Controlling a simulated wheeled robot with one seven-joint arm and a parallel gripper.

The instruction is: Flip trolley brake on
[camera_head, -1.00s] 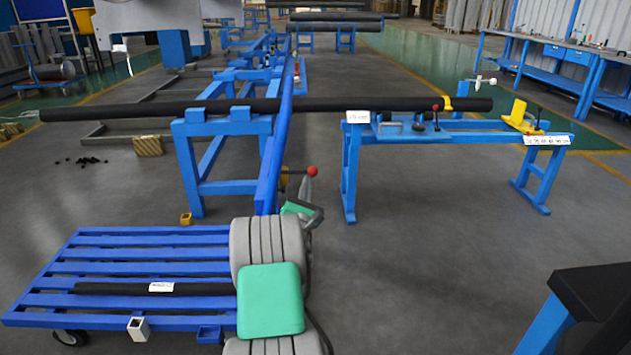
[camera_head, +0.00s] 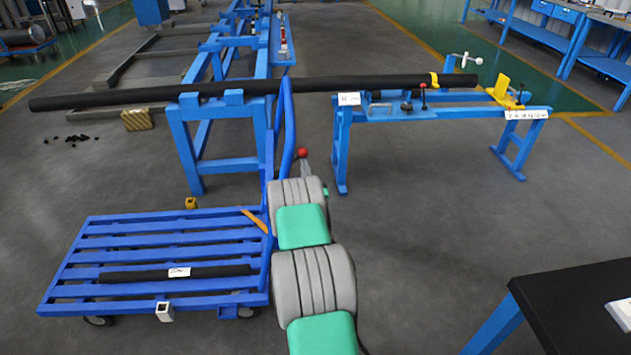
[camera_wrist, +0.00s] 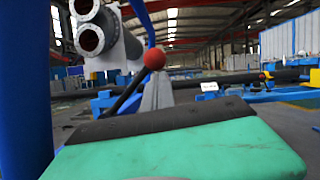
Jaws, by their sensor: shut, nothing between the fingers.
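The blue slatted trolley (camera_head: 150,238) stands at the lower left, with its upright blue handle frame (camera_head: 285,125) on its right side. A red ball knob (camera_head: 302,153) shows beside that frame. In the wrist view the red knob (camera_wrist: 154,58) tops a dark lever slanting down to the left. My gripper (camera_head: 307,170) is just below the knob, largely hidden behind my grey and green arm. In the wrist view its shut grey fingers (camera_wrist: 158,92) are empty and close to the knob and lever. I cannot tell whether they touch.
A black bar (camera_head: 215,271) with a label lies on the trolley. An orange bar (camera_head: 255,221) slants at its right edge. A long black pipe (camera_head: 130,96) spans the blue stands behind. A black-topped table (camera_head: 580,300) is at lower right. The floor between is clear.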

